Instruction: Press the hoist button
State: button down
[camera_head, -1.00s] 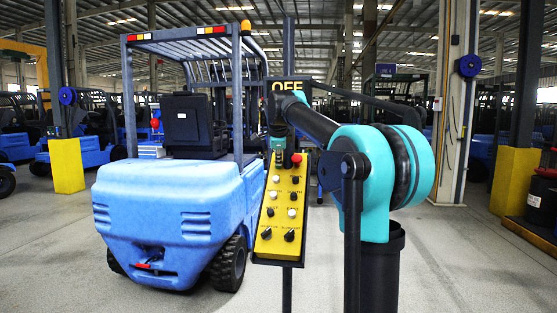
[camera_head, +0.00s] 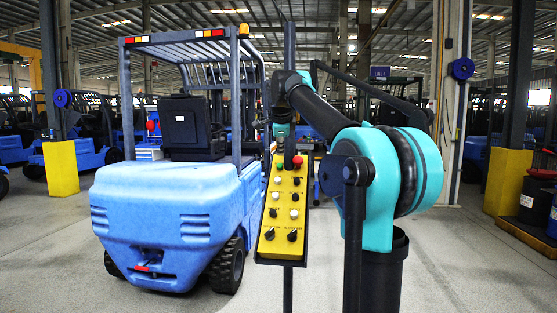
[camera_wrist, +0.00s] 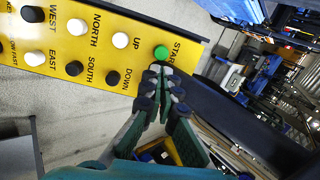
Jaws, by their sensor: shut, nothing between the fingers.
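The yellow control panel (camera_head: 282,205) hangs on a dark upright post, with white and black buttons, a red button (camera_head: 297,160) at its top right and two dark knobs at the bottom. In the wrist view, the panel (camera_wrist: 98,62) carries a green button (camera_wrist: 161,52) marked START, a white UP button (camera_wrist: 121,40) and a black DOWN button (camera_wrist: 113,78). My gripper (camera_wrist: 163,70) is shut and empty, its tips right beside the green button. I cannot tell whether they touch it. In the head view, my gripper (camera_head: 281,146) is at the panel's top, which it partly hides.
A blue forklift (camera_head: 170,210) stands close left of the panel. A yellow-based column (camera_head: 62,168) is farther left. Another yellow-based column (camera_head: 507,182) and a dark drum (camera_head: 536,200) stand at the right. Open grey floor lies in front.

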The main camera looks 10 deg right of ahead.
jog(key=v, duration=0.5)
jog(key=shift+s+r, duration=0.25)
jog(key=c, duration=2.3)
grip_release()
